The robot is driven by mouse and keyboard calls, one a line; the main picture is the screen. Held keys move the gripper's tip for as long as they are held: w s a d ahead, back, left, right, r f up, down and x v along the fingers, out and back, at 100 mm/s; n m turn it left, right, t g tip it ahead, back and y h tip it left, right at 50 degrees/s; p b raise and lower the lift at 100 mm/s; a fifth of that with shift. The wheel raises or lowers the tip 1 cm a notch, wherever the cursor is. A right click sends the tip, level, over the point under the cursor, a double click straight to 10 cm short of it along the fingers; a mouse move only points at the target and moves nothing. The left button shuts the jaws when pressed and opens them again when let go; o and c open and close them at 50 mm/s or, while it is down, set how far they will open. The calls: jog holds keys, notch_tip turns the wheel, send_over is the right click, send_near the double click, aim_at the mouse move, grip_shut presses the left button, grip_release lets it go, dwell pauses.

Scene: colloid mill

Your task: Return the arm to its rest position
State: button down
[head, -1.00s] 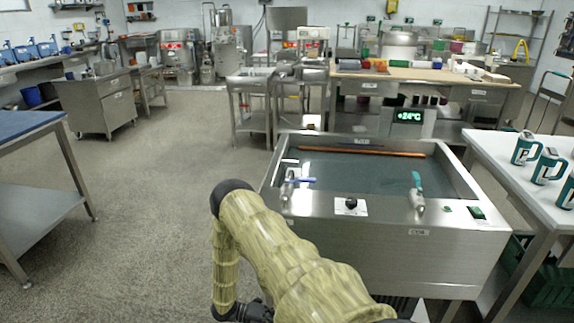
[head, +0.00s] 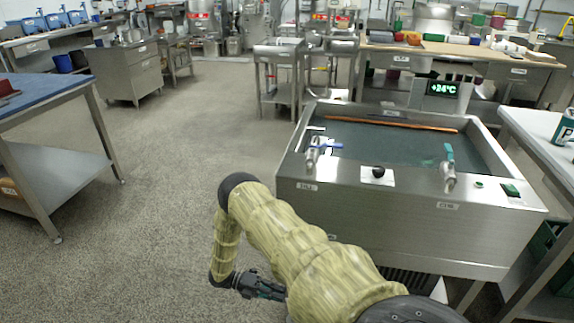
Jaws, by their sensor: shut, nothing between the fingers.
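My arm (head: 290,235), in a yellowish ribbed sleeve, reaches from the bottom right to a dark elbow joint at the left, then bends down. My gripper (head: 280,293) is at the lower end, low over the speckled floor and left of the steel basin's front. It points to the right and is shut, with nothing seen in it. Its tip is close to my own sleeve in the picture, so its far end is partly hard to make out.
A steel water basin (head: 390,215) with blue- and teal-handled taps and a +24°C display (head: 443,89) stands right of my arm. A blue-topped table (head: 45,105) is at left, a white-topped table (head: 530,125) at right. The floor (head: 170,200) between is clear.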

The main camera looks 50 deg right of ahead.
jog(key=shift+w+a, duration=0.15)
jog(key=shift+w, duration=0.1)
dwell(0.5)
jog(key=w+a+f+n+t+h, duration=0.1)
jog(key=w+a+n+t+h, duration=0.1)
jog(key=n+t, duration=0.8)
jog(key=w+a+f+n+t+h, duration=0.1)
jog(key=w+a+n+t+h, duration=0.15)
jog(key=n+t, duration=0.75)
jog(key=s+a+n+g+y, duration=0.1)
jog(key=s+a+n+y, duration=0.35)
jog(key=a+n, duration=0.7)
jog(key=s+a+r+n+g+y, duration=0.2)
jog(key=s+a+r+n+y, duration=0.25)
jog(key=s+n, duration=0.4)
jog(key=s+a+r+n+g+y, duration=0.2)
jog(key=s+a+r+n+y, duration=0.15)
jog(key=s+a+n, duration=0.4)
notch_tip(320, 180, up, 20)
jog(key=s+d+p, duration=0.2)
jog(key=s+p, duration=0.1)
jog(key=p, duration=1.6)
jog(key=shift+n+h+p, duration=0.4)
jog(key=shift+n, duration=0.05)
